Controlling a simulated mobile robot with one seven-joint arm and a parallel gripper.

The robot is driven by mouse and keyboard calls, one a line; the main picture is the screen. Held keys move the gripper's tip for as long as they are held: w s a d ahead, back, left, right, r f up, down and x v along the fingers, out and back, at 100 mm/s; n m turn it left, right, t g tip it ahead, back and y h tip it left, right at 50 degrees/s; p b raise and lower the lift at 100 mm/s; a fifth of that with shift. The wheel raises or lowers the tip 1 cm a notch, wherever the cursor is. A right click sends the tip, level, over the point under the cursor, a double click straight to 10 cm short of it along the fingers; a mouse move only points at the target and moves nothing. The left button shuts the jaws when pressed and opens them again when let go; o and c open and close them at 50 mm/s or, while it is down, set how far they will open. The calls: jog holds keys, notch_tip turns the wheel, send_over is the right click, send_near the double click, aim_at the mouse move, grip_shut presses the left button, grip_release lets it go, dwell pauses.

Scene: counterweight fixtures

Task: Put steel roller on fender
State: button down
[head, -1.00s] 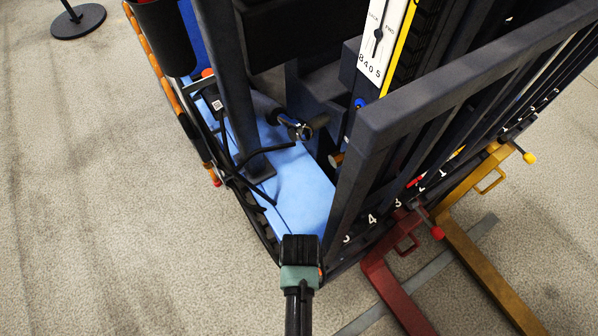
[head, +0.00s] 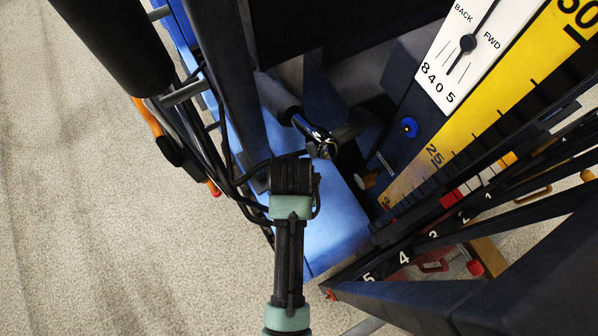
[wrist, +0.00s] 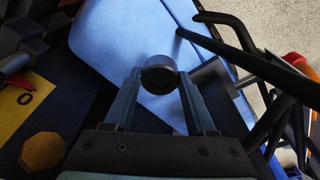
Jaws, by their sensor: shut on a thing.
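My gripper (wrist: 160,105) is shut on a dark, round-ended cylinder, the steel roller (wrist: 158,75), seen end-on between the fingertips in the wrist view. In the head view my gripper (head: 293,172) is seen from behind, and the roller is hidden. The smooth light-blue panel, which looks like the fender (head: 338,218), lies below and beyond my gripper. In the wrist view the blue panel (wrist: 115,45) fills the area behind the roller. I cannot tell a gap between roller and panel, but no contact is clear.
A shiny dark cylinder on a grey sleeve (head: 318,138) sits just beyond my gripper. Black hoses (head: 228,160) run along the panel's left side. Dark frame bars (head: 430,300) and a yellow scale (head: 480,110) stand to the right. Bare blue surface shows right of my gripper.

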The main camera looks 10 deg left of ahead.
notch_tip(320, 180, down, 8)
jog(key=shift+w+r+b, duration=0.1)
jog(key=shift+w+b, duration=0.05)
jog(key=shift+b, duration=0.55)
jog(key=shift+c, duration=1.1)
grip_release()
jog(key=r+p, duration=0.1)
jog(key=r, duration=0.3)
jog(key=s+r, duration=0.1)
jog(key=r, duration=0.3)
jog(key=s+r+p, duration=0.1)
jog(key=r, duration=0.3)
jog(key=shift+a+p, duration=0.2)
jog(key=shift+p, duration=0.15)
